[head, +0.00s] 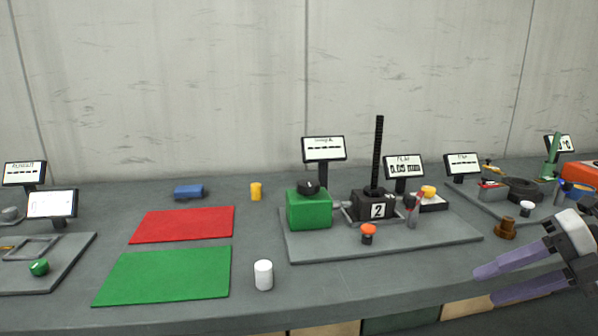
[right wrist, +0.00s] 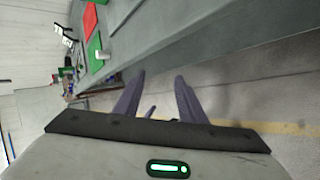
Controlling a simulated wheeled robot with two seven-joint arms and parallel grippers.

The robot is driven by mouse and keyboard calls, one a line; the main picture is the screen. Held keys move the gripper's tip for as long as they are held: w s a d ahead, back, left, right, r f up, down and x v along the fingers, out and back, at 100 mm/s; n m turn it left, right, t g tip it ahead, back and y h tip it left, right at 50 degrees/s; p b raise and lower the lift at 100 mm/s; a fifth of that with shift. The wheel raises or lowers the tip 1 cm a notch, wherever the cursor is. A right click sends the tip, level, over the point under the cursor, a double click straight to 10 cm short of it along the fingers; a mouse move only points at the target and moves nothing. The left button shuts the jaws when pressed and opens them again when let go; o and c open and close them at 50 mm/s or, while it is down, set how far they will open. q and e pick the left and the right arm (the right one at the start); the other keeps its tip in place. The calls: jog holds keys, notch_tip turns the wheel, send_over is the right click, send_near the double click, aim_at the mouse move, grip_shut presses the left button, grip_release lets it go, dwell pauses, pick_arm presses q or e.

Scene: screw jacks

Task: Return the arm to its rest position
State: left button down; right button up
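My right gripper (head: 484,284) is at the right of the head view, in front of the table's right part and near its front edge. Its two purple-grey fingers are apart with nothing between them. In the right wrist view the open fingers (right wrist: 161,78) point towards the table's side and the floor. My left gripper is in neither view.
The screw jack plate (head: 350,248) with a green block (head: 310,209) stands mid-table. A white cylinder (head: 263,275), green mat (head: 165,275) and red mat (head: 182,225) lie left of it. A brown knob-shaped piece (head: 505,229) stands near my right gripper.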

jog(key=s+a+f+m+t+h, duration=0.15)
jog(key=s+f+m+t, duration=0.25)
jog(key=f+m, duration=0.7)
jog(key=s+f+m+t+h, duration=0.35)
jog(key=f+m, duration=0.45)
jog(key=f, duration=0.7)
jog(key=s+a+f+m+g, duration=0.1)
jog(key=s+a+f+m, duration=0.2)
jog(key=a, duration=0.3)
jog(key=s+a+f+m+g+p, duration=0.1)
jog(key=s+a+f+m, duration=0.2)
jog(key=a, duration=0.4)
jog(key=s+a+f+m+g, duration=0.2)
jog(key=s+a+f+m, duration=0.1)
jog(key=a, duration=0.4)
jog(key=shift+s+f+m+h, duration=0.4)
jog(key=shift+s+f, duration=0.25)
jog(key=shift+s, duration=0.6)
